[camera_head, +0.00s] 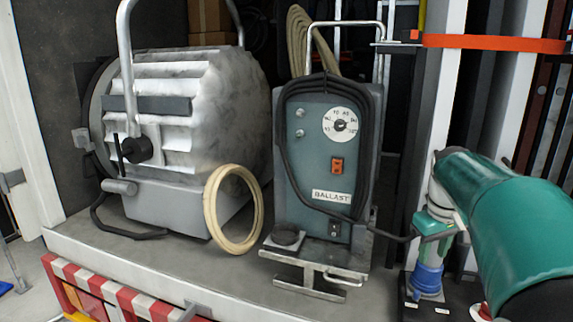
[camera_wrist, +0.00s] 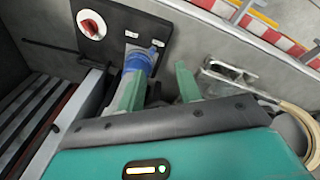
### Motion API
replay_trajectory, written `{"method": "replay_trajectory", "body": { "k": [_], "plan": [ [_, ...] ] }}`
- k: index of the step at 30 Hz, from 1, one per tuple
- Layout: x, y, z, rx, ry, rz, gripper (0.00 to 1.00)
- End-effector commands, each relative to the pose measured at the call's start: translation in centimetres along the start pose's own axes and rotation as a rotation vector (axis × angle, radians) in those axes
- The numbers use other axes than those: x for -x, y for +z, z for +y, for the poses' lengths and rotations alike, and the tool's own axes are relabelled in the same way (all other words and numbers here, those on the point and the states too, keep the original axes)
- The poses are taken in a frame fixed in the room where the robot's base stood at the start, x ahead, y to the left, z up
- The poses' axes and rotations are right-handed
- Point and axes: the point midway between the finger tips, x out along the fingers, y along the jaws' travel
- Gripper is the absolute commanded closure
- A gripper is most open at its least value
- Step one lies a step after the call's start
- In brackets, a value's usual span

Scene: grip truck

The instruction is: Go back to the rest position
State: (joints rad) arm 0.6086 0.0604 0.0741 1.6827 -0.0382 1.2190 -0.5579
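My gripper (camera_head: 434,222) is at the right in the head view, low beside the ballast box. In the wrist view its two green fingers (camera_wrist: 159,84) stand apart with a clear gap between them, so it is open and empty. A blue plug (camera_head: 427,281) stands upright on a dark panel just below my gripper. In the wrist view the blue plug (camera_wrist: 138,62) shows just beyond the left finger; whether they touch I cannot tell. My green arm fills the right of the head view.
The ballast box (camera_head: 317,165) stands left of my gripper, with a beige coil (camera_head: 207,207) and a large grey lamp (camera_head: 190,95) further left. A white post (camera_head: 446,70) rises behind my arm. A red switch (camera_wrist: 92,24) sits on the dark panel (camera_wrist: 115,38).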

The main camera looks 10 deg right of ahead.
Motion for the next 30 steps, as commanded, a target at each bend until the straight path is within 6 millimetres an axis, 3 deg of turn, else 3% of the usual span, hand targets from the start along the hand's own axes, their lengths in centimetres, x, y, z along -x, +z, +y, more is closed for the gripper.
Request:
{"method": "replay_trajectory", "body": {
  "k": [1, 6, 12, 18, 24, 30],
  "plan": [
    [0.8, 0.3, -2.4, 0.007, 0.007, 0.021, 0.65],
    [2.4, 2.2, -9.3, -0.002, 0.016, 0.092, 0.65],
    [3.0, 5.8, -16.3, -0.018, 0.003, 0.182, 0.65],
    [2.3, 10.3, -22.2, -0.034, -0.037, 0.271, 0.65],
    [0.7, 14.2, -26.0, -0.051, -0.090, 0.336, 0.65],
    [-0.1, 15.4, -27.1, -0.062, -0.111, 0.355, 0.65]
  ]
}}
